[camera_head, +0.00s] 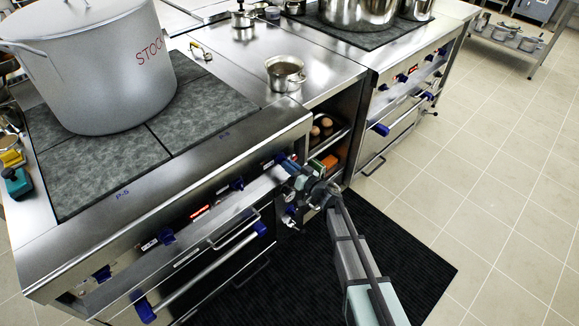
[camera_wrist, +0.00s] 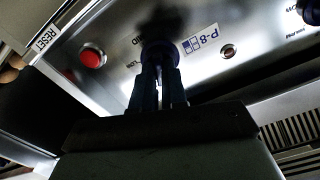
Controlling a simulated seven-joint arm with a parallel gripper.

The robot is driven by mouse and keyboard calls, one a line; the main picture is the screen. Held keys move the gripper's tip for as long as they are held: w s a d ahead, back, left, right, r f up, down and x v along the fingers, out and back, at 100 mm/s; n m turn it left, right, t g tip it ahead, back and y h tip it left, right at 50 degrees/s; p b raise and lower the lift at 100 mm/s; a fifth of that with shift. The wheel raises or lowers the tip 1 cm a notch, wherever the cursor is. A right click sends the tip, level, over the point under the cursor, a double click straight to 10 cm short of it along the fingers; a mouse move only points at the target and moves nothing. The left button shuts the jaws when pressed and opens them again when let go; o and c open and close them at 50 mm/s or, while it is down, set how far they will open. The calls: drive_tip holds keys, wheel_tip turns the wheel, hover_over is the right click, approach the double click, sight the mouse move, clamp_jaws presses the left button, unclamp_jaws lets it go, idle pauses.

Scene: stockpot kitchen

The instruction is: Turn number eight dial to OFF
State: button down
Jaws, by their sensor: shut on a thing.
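The number eight dial (camera_wrist: 160,50) is a dark blue round knob on the steel front panel, next to a label reading P-8 (camera_wrist: 200,40) in the wrist view. My gripper (camera_wrist: 158,72) is shut on this dial, with its two blue fingers on either side of it. The fingers and shadow hide part of the dial, so I cannot tell its pointer setting. In the head view my gripper (camera_head: 289,163) is at the right end of the near stove's front panel, and it mostly hides the dial there.
A red RESET button (camera_wrist: 92,57) is left of the dial. Another blue dial (camera_head: 236,184) is along the same panel. A large stockpot (camera_head: 110,75) stands on the cooktop above. An open shelf with brown eggs (camera_head: 322,127) is just right of my gripper. A dark mat (camera_head: 400,255) covers the floor below.

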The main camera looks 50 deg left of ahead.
drive_tip(key=shift+n, duration=1.9)
drive_tip(key=c, duration=1.2)
unclamp_jaws()
drive_tip(key=shift+o, duration=0.2)
drive_tip(key=d, duration=1.4)
drive_tip(key=shift+a, duration=0.1)
